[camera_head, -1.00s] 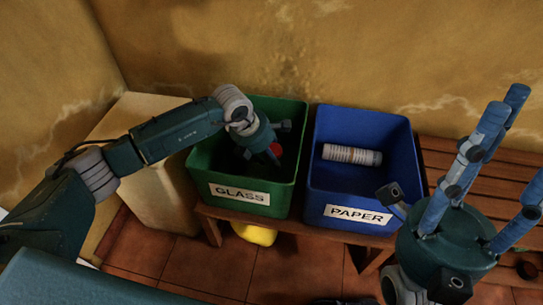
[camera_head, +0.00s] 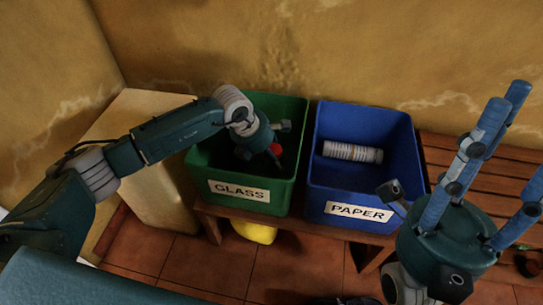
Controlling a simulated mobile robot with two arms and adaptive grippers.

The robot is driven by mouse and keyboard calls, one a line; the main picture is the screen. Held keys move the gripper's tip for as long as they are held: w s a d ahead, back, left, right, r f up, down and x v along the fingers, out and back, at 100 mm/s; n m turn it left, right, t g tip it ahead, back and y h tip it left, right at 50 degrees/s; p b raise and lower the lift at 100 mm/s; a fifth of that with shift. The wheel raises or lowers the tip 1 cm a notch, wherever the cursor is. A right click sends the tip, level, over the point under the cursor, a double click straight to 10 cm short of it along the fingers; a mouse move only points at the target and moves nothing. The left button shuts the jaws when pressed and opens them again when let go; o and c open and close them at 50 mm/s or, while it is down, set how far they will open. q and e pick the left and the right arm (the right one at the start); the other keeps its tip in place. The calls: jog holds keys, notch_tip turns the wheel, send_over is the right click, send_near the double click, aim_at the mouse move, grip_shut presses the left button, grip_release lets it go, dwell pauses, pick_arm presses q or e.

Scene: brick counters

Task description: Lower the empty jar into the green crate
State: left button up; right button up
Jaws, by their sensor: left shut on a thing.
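The green crate (camera_head: 203,167) carries a GLASS label and stands on a wooden bench. My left gripper (camera_head: 271,152) reaches down into its opening from the left. It is shut on the jar, of which only a small red part (camera_head: 277,149) shows beside the fingers. The rest of the jar is hidden behind the gripper and in the crate's dark inside, so I cannot tell whether it touches the bottom. My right gripper (camera_head: 514,145) is raised at the right with its blue fingers spread, open and empty.
A blue crate (camera_head: 325,197) labelled PAPER stands just right of the green one, with a striped roll (camera_head: 352,152) inside. The slatted bench (camera_head: 440,150) extends right. A yellow thing (camera_head: 256,231) lies beneath it. A pale block (camera_head: 150,190) stands left, and a wall rises behind.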

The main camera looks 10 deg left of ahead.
pick_arm(q)
jog(key=shift+f+b, duration=0.55)
jog(key=shift+f, duration=0.25)
dwell(0.4)
jog(key=o, duration=1.4)
jog(key=shift+c, duration=0.2)
jog(key=v, duration=1.2)
